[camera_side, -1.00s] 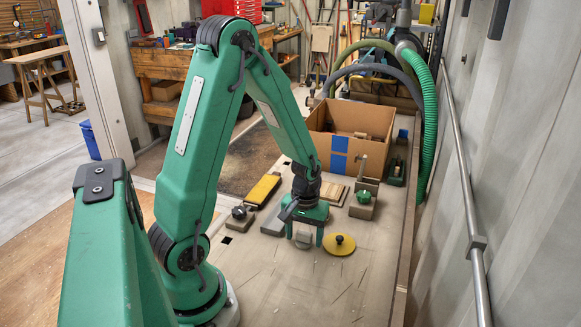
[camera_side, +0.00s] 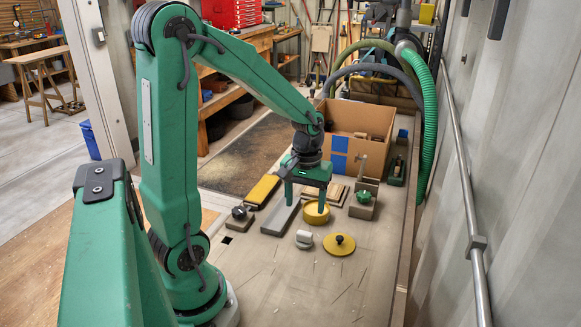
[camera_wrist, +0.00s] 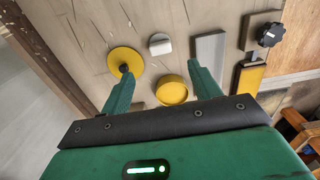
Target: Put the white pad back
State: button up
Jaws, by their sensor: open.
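The white pad (camera_side: 304,239), a small pale block with rounded edges, lies on the bench top in front of a round yellow tin (camera_side: 315,212). A yellow disc lid (camera_side: 339,244) with a dark knob lies to its right. In the wrist view the white pad (camera_wrist: 160,44) sits beyond the fingertips, between the lid (camera_wrist: 126,61) and a long grey block (camera_wrist: 209,47). My gripper (camera_side: 306,204) is open and empty, raised behind the pad and near the tin. In the wrist view the tin (camera_wrist: 172,91) shows between the fingers (camera_wrist: 160,70).
A long grey block (camera_side: 281,216), a yellow-topped tray (camera_side: 262,190) and a black-knobbed block (camera_side: 241,216) lie to the left. A green-knobbed block (camera_side: 362,210) and a cardboard box (camera_side: 372,119) stand behind. The front of the bench is clear.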

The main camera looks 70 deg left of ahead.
jog(key=shift+r, duration=0.35)
dwell(0.4)
jog(key=s+d+r+m+t, duration=0.5)
jog(key=s+d+r+m, duration=0.2)
jog(key=d+r+m, duration=0.2)
notch_tip(320, 180, up, 3)
jog(key=shift+s+d+r+t, duration=0.1)
jog(key=shift+s+d+t, duration=0.2)
jog(key=shift+d, duration=0.8)
